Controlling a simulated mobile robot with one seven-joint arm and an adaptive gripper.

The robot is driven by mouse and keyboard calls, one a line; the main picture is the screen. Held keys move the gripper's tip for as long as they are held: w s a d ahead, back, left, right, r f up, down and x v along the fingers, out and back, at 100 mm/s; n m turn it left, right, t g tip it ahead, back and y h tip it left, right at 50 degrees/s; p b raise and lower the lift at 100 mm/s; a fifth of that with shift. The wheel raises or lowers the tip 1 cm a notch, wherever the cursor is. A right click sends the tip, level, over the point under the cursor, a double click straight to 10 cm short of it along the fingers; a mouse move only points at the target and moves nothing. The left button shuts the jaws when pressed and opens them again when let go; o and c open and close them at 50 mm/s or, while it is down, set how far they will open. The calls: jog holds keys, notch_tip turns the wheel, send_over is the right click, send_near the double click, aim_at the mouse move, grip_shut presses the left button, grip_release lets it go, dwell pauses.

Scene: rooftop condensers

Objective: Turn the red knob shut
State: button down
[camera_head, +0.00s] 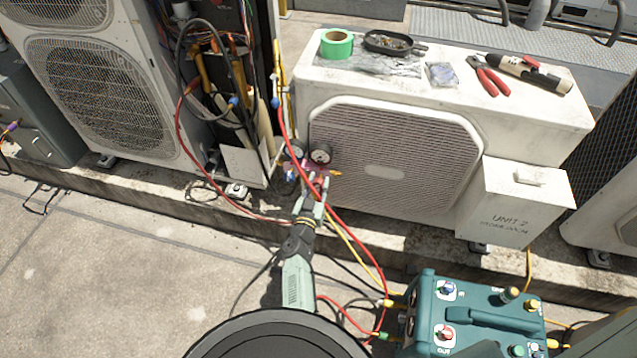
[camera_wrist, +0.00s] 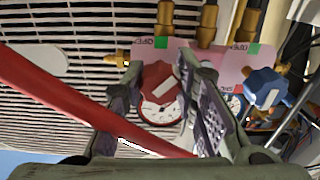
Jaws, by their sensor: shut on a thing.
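The red knob (camera_wrist: 158,92) sits on a pink gauge manifold (camera_wrist: 180,52) in the wrist view, with a slanted white bar on its face. A white-faced gauge shows just below it. My gripper (camera_wrist: 165,78) has one finger on each side of the knob and is shut on it. In the head view my gripper (camera_head: 312,197) reaches up to the manifold (camera_head: 312,172); the knob cannot be made out clearly there. A blue knob (camera_wrist: 267,88) with a white bar is to the right on the manifold.
A red hose (camera_wrist: 60,95) crosses close by the left finger. Brass fittings (camera_wrist: 165,18) and green labels line the manifold. The condenser grille (camera_head: 390,160) lies behind. A teal machine (camera_head: 475,315) stands at lower right, with red and yellow hoses running to it.

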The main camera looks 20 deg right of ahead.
jog(key=m, duration=0.3)
jog(key=shift+a+m, duration=0.1)
jog(key=shift+m, duration=0.2)
jog(key=m, duration=0.3)
jog(key=shift+m, duration=0.3)
jog(key=m+b, duration=0.1)
jog(key=m, duration=0.5)
jog(key=shift+m+b, duration=0.3)
jog(key=m+b, duration=0.2)
jog(key=m, duration=0.5)
jog(key=m+b, duration=0.2)
jog(key=m, duration=0.4)
jog(key=shift+r, duration=0.15)
jog(key=shift+m, duration=0.3)
jog(key=c, duration=1.3)
grip_release()
